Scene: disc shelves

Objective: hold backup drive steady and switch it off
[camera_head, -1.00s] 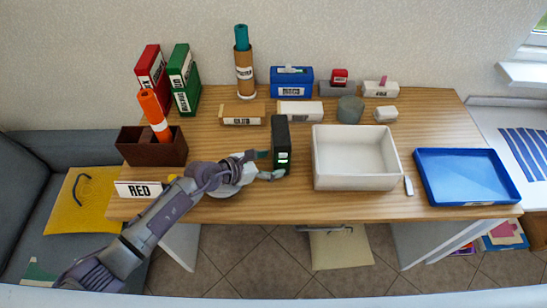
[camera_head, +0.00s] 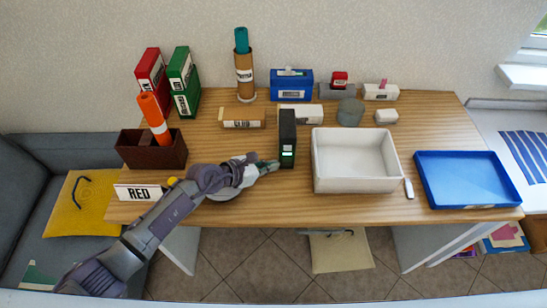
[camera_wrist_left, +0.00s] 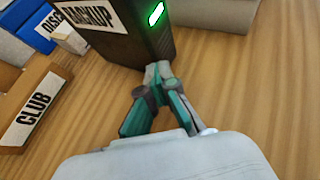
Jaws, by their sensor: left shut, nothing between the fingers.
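The backup drive (camera_head: 287,134) is a dark upright box on the wooden desk, left of the white bin. A green light (camera_head: 287,153) glows on its near face. In the left wrist view the drive (camera_wrist_left: 120,45) carries a BACKUP label, and its green light (camera_wrist_left: 156,13) is lit. My left gripper (camera_head: 276,163) is shut and empty, its fingertips low beside the drive's near end. In the wrist view the closed fingertips (camera_wrist_left: 158,70) are close to the drive's lower corner; whether they touch it I cannot tell. My right gripper is not in view.
A white bin (camera_head: 320,183) stands right of the drive, with a blue tray (camera_head: 467,203) further right. A CLUB block (camera_head: 242,124) and a white labelled box (camera_head: 300,114) lie behind. A RED sign (camera_head: 139,193) and brown holder (camera_head: 175,158) stand left.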

